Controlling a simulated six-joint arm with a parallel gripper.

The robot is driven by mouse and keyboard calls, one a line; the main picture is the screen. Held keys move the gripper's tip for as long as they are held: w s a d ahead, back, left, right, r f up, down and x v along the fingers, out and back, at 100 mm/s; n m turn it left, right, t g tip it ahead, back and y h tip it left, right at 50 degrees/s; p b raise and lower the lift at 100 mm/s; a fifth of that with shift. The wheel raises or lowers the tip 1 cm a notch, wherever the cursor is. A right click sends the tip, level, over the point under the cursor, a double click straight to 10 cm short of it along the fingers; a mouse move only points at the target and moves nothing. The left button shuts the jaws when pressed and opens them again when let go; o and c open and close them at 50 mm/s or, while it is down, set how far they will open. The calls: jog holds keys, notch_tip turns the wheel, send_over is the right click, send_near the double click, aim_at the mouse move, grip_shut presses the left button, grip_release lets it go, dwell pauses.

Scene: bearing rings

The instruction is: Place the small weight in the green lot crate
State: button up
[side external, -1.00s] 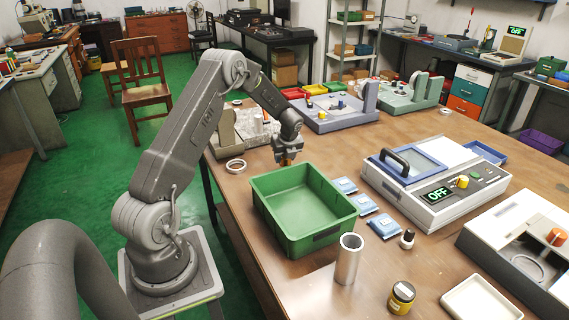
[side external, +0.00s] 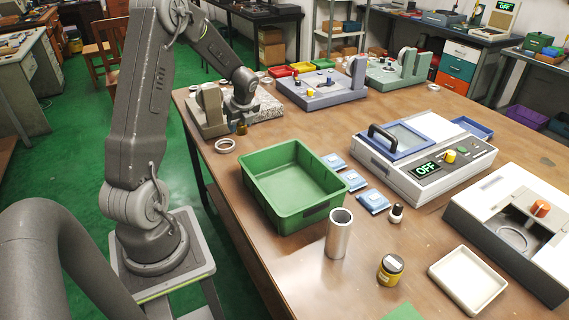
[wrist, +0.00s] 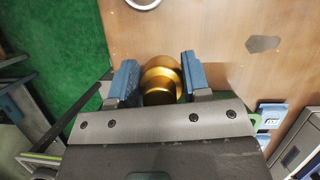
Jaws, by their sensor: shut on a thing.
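The small brass weight (wrist: 160,84) is between the two blue-padded jaws of my gripper (wrist: 158,82) in the wrist view, and the jaws are shut on it. In the side view the weight (side external: 241,129) shows as a small gold spot under my gripper (side external: 241,124), in front of the speckled stone plate; its height above the table is hard to tell. The green lot crate (side external: 262,198) stands on the table nearer the camera and to the right of my gripper. Its visible inside is empty.
A pale ring (side external: 225,146) lies left of the crate. A grey stand (side external: 208,112) is beside my gripper. Blue packets (side external: 373,201), a metal cylinder (side external: 339,234) and a white device marked OFF (side external: 420,165) stand right of the crate.

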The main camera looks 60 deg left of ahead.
jog(key=s+d+n, duration=0.1)
jog(key=d+n, duration=0.1)
jog(key=d, duration=0.1)
jog(key=s+d+n+g+h, duration=0.1)
jog(key=d+n, duration=0.1)
jog(key=d, duration=0.1)
jog(key=s+d+r+n+g, duration=0.1)
jog(key=s+d+n, duration=0.1)
jog(key=d+n, duration=0.1)
jog(key=shift+d, duration=0.55)
jog(key=shift+d+f, duration=0.15)
jog(key=shift+d, duration=0.2)
send_over(276, 183)
jog(key=w+d, duration=0.1)
jog(key=shift+n+g, duration=0.3)
notch_tip(276, 183, down, 7)
jog(key=shift+r, duration=0.1)
jog(key=shift+f, duration=2)
jog(key=shift+f, duration=0.1)
jog(key=o, duration=1.2)
